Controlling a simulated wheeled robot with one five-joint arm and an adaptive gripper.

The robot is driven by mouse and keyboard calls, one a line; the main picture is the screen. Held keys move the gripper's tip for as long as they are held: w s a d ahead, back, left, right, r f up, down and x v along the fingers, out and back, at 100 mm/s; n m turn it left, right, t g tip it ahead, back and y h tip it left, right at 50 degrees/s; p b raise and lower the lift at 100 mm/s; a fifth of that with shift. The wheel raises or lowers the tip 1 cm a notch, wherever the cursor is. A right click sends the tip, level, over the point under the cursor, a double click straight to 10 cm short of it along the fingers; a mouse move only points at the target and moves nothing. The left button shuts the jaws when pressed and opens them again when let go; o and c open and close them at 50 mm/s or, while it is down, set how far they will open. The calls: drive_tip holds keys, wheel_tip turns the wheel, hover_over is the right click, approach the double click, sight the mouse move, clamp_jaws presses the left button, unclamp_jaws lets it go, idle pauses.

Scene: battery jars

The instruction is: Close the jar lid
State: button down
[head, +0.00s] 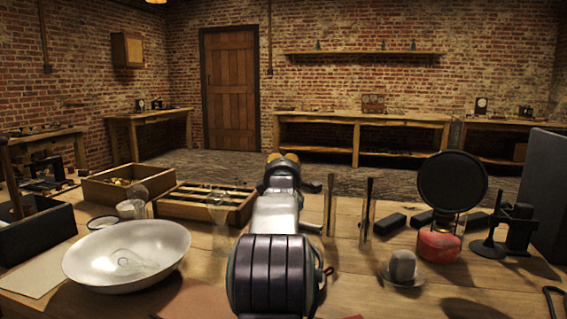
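A small clear glass jar (131,208) stands on the table at the left, behind a white bowl. A pale round piece with a dark rim (103,222), possibly a lid, lies just left of it. I cannot tell for certain which jar and lid the task means. A faint clear glass shape (218,206) shows left of my arm. My arm reaches forward over the middle of the table. My gripper (284,163) is at its far end, right of the jar and apart from it. Its fingers are too small and hidden to read.
The large white bowl (127,256) holds a clear glass item. A slotted wooden tray (207,203) and an open wooden box (127,184) stand behind. At the right are a red canister (438,244) below a black disc (452,181), a grey cup (402,266) and dark blocks.

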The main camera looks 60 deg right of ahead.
drive_tip(key=shift+w+d, duration=0.15)
drive_tip(key=shift+d, duration=0.15)
drive_tip(key=shift+r, duration=0.15)
idle(0.3)
drive_tip(key=shift+w+d+r+y+p, duration=0.2)
drive_tip(key=shift+d+y+p, duration=0.1)
drive_tip(key=shift+p, duration=0.8)
